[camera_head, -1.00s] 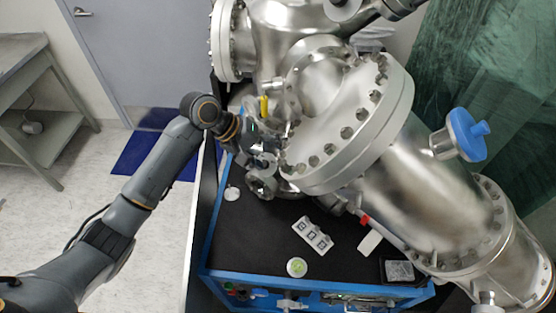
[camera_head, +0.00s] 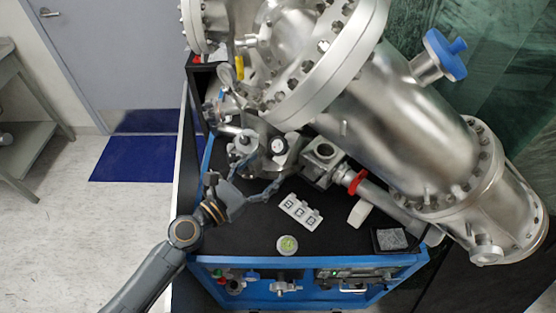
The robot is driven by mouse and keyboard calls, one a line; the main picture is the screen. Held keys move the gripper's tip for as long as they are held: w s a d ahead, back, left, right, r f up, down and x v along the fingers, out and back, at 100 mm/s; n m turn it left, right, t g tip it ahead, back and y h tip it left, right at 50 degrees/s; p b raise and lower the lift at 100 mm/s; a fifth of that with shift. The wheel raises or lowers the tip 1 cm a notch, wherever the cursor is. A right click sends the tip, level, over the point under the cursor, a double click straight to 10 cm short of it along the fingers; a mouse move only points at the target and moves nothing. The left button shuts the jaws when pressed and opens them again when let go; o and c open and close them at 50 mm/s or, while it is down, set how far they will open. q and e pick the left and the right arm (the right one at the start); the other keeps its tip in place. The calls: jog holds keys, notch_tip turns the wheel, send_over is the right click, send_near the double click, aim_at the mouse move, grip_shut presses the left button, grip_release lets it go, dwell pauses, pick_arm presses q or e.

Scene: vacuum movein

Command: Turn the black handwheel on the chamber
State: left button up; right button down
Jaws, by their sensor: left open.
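The steel chamber (camera_head: 395,125) fills the upper right of the head view. One finger points up beside a pale round knob (camera_head: 244,139), the other reaches right under the black part. I cannot tell whether either finger touches. The jaws hold nothing I can see. My right gripper is out of view.
A black-topped blue cart (camera_head: 245,235) stands under the chamber. On it lie a white panel with square marks (camera_head: 300,212), a green-topped round piece (camera_head: 287,245) and a small dark tray (camera_head: 372,243). Open floor lies left.

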aim_at(277, 147)
pick_arm(q)
jog(key=w+d+f+n+y, duration=0.1)
jog(key=w+n, duration=0.1)
jog(key=w, duration=0.1)
jog(key=w+d+n+t+y, duration=0.1)
jog(key=w+n, duration=0.1)
jog(key=w, duration=0.2)
jog(key=w+d+f+n+t+y, duration=0.1)
jog(key=w+d, duration=0.1)
jog(key=w, duration=0.2)
jog(key=shift+f+n, duration=0.35)
jog(key=shift+n, duration=0.05)
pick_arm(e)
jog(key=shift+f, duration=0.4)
